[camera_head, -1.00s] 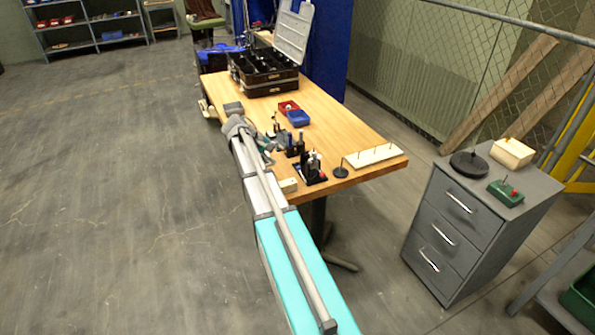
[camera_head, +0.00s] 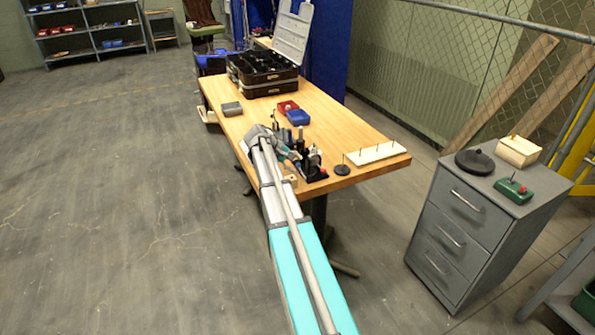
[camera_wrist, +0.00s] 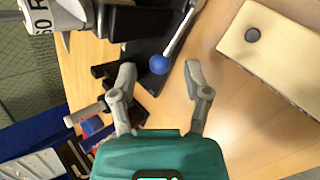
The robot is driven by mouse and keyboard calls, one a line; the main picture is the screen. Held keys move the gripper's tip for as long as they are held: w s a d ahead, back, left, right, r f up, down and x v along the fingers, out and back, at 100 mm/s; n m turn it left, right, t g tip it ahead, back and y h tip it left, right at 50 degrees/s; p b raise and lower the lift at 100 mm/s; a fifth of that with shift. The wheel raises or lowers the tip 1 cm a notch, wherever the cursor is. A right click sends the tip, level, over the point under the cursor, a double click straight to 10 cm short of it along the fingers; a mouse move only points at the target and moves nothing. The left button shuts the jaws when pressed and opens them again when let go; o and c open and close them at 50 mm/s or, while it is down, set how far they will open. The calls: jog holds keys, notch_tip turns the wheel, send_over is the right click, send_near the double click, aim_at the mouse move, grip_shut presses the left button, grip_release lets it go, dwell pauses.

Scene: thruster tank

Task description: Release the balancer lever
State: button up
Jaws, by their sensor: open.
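A lever with a blue ball knob (camera_wrist: 158,64) and a thin metal rod shows in the wrist view. It runs up and to the right over a black base plate (camera_wrist: 148,45). My gripper (camera_wrist: 160,72) is open, its two grey fingertips on either side of the blue knob, with gaps to it. I cannot tell how near in depth the knob is. In the head view my gripper (camera_head: 287,150) is at the black device (camera_head: 313,164) near the table's front edge. My arm hides part of that device, and the lever cannot be made out there.
A grey drawer cabinet (camera_head: 470,225) stands right.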

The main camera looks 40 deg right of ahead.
jog(key=shift+b+x, duration=0.5)
jog(key=shift+x, duration=0.5)
grip_shut()
